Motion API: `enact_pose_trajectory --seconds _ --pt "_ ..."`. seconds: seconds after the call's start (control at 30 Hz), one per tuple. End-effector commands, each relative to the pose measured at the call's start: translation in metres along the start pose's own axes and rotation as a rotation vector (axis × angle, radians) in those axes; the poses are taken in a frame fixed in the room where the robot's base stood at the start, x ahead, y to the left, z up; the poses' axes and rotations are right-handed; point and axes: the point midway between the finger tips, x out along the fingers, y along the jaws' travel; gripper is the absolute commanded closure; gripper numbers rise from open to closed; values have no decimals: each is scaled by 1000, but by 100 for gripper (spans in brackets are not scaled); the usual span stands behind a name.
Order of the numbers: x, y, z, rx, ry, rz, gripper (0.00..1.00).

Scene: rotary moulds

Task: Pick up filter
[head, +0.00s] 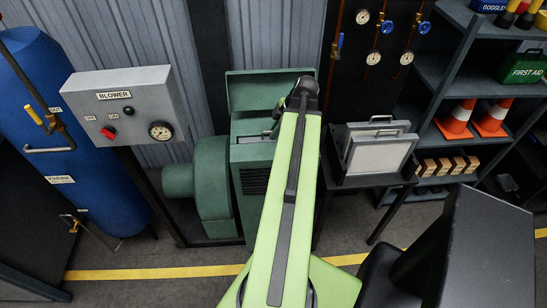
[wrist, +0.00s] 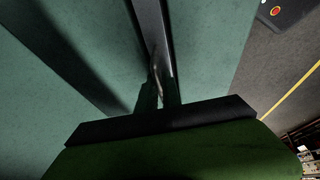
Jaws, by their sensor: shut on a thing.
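The green blower housing (head: 252,150) stands at centre in the head view, its lid (head: 250,92) raised behind. A grey filter edge (head: 254,138) shows in the opening at its top, left of my arm. My gripper is over this opening; in the head view my arm mostly hides it. In the wrist view my gripper (wrist: 159,75) is shut on a thin pale bar, seemingly the filter's handle (wrist: 157,80). Most of the filter is hidden. Another framed filter with a pale face and top handle (head: 378,158) stands on a side table at right.
A grey BLOWER control box (head: 125,105) with a gauge and buttons stands left of the housing, beside a blue tank (head: 60,130). Gauges and pipes hang on the dark panel behind. Shelves with cones (head: 459,118) stand at right. A yellow line (head: 150,272) crosses the floor.

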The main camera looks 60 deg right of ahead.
Motion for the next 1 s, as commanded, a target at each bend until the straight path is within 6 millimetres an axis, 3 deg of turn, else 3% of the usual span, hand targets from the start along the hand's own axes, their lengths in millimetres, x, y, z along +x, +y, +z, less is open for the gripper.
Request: enact_pose_trajectory --seconds 0.47,0.67,1.0 --pt "-10 2 -5 0 1 0 100" --pt "-32 7 -14 -1 1 0 100" --pt "-86 18 -36 -1 1 0 100"
